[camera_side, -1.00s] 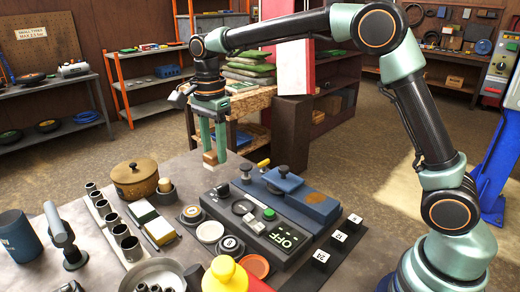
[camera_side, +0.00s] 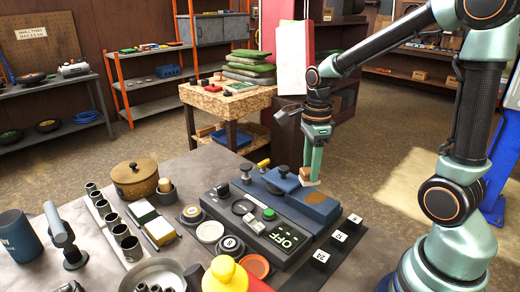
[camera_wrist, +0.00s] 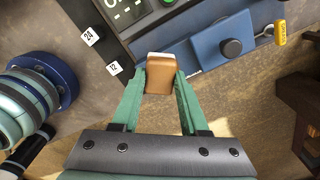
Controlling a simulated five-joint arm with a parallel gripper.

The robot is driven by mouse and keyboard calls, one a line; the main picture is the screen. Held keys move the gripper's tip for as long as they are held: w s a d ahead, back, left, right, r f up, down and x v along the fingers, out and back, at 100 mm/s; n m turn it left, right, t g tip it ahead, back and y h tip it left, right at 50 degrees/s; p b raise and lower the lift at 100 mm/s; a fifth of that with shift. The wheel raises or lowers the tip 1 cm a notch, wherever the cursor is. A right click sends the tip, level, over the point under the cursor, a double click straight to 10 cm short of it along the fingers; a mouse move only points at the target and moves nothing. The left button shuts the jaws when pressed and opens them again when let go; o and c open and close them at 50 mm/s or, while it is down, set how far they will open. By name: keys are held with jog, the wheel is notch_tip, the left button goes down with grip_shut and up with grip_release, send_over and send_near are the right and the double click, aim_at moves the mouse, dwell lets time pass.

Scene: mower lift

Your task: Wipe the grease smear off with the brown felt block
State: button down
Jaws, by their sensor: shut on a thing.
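My gripper (camera_side: 311,179) is shut on the brown felt block (camera_side: 306,173), over the back right part of the blue unit (camera_side: 290,191) in the side view. I cannot tell whether the block touches the unit. In the wrist view the block (camera_wrist: 160,78) sits between the two green fingers, with a pale strip along its far edge, beside the blue unit (camera_wrist: 208,52). A small brownish patch (camera_side: 316,198) on the blue unit's top may be the grease smear; it is too small to be sure. In the wrist view the smear cannot be made out.
A dark control panel reading OFF (camera_side: 286,238) stands in front of the blue unit. A yellow-capped bottle (camera_side: 225,272), round pucks and a brown pot (camera_side: 135,180) crowd the table. A wooden bench (camera_side: 232,100) stands behind.

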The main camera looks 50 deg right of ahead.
jog(key=shift+f, duration=3.5)
jog(key=shift+d+f, duration=0.15)
jog(key=shift+f, duration=0.15)
jog(key=shift+d+f, duration=0.15)
jog(key=shift+d, duration=3.35)
jog(key=shift+a, duration=3.5)
jog(key=shift+a+r, duration=0.2)
jog(key=shift+r, duration=4)
